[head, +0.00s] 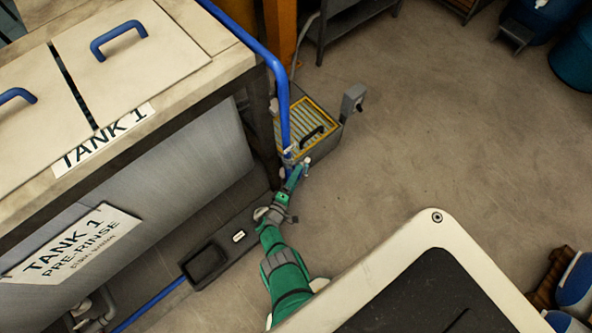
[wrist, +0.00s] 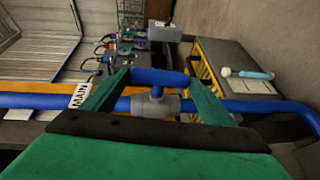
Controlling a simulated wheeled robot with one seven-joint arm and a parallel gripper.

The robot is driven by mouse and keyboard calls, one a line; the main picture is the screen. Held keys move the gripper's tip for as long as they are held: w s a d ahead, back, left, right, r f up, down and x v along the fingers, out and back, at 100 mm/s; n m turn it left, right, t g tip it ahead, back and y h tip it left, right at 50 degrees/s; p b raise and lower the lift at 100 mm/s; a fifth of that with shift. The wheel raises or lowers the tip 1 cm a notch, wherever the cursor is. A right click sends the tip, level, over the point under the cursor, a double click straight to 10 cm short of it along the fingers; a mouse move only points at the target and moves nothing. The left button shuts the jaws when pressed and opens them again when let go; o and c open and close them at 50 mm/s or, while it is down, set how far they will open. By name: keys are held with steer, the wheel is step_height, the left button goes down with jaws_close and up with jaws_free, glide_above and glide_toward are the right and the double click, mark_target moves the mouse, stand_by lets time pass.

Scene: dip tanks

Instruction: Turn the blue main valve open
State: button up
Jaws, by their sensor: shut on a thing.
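The blue main valve (wrist: 158,77) has a short blue bar handle on a stem. Its grey body (wrist: 155,104) sits on a blue pipe (wrist: 240,106). In the wrist view the handle looks roughly in line with the pipe. A white MAIN tag (wrist: 80,95) hangs beside the valve on the left. My gripper (wrist: 158,76) has its two green fingers at the two ends of the handle, shut on it. In the head view my gripper (head: 298,167) is at the lower end of the upright blue pipe (head: 283,110); the handle is too small there to make out.
Tank 1 (head: 130,90) with blue-handled lids stands at left. A grey box with a yellow-edged slatted top (head: 308,128) stands right behind the valve. A black tray (head: 206,262) lies below the tank.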

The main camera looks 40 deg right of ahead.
steer(key=shift+s+a+f, duration=0.1)
steer(key=shift+s, duration=0.05)
steer(key=o, duration=1)
steer(key=shift+o, duration=0.2)
steer(key=v, duration=1.1)
